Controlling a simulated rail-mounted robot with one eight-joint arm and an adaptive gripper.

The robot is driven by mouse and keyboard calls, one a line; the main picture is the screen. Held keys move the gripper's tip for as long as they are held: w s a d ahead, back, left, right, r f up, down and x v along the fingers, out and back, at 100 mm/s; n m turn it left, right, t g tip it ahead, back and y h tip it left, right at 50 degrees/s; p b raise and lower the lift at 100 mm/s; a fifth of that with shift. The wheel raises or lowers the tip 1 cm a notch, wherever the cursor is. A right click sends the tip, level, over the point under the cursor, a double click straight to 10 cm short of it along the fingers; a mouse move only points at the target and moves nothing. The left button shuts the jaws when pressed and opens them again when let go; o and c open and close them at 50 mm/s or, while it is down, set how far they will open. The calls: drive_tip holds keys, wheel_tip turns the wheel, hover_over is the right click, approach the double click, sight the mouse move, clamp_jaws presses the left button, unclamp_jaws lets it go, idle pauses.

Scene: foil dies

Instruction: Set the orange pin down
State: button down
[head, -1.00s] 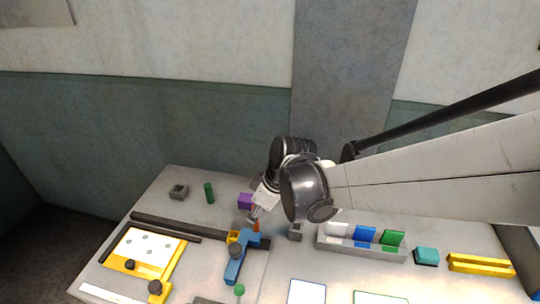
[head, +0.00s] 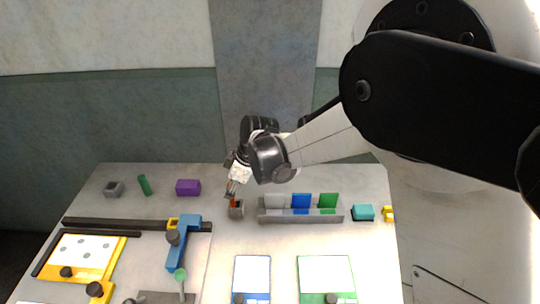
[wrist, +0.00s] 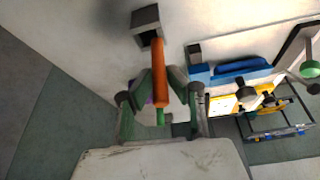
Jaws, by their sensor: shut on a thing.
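My gripper (head: 236,186) is shut on the orange pin (head: 232,202), which points downward. The pin shows between the fingers in the wrist view (wrist: 158,72). A small grey block with a square opening (head: 237,212) stands on the table directly below the pin. In the wrist view, the pin's far end overlaps the lower edge of this block's opening (wrist: 146,17). I cannot tell whether the tip is inside the opening or just above or beside it.
A grey rack (head: 300,217) with white, blue and green plates stands close to the right. A blue clamp (head: 183,245) is at front left. A purple block (head: 188,187), green cylinder (head: 144,185) and another grey block (head: 114,189) stand at back left.

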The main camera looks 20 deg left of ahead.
drive_tip(key=shift+w+d+f+b, duration=0.1)
drive_tip(key=shift+w+f+b, duration=0.1)
drive_tip(key=shift+f, duration=0.55)
drive_tip(key=shift+w+f+b, duration=0.15)
drive_tip(key=shift+f+b, duration=0.05)
drive_tip(key=shift+f, duration=0.6)
drive_tip(key=shift+w+d+f+b, duration=0.1)
drive_tip(key=shift+w+f+b, duration=0.1)
drive_tip(key=shift+f, duration=0.55)
drive_tip(key=shift+f, duration=0.1)
drive_tip(key=shift+a+f, duration=0.1)
drive_tip(key=c, duration=1.7)
unclamp_jaws()
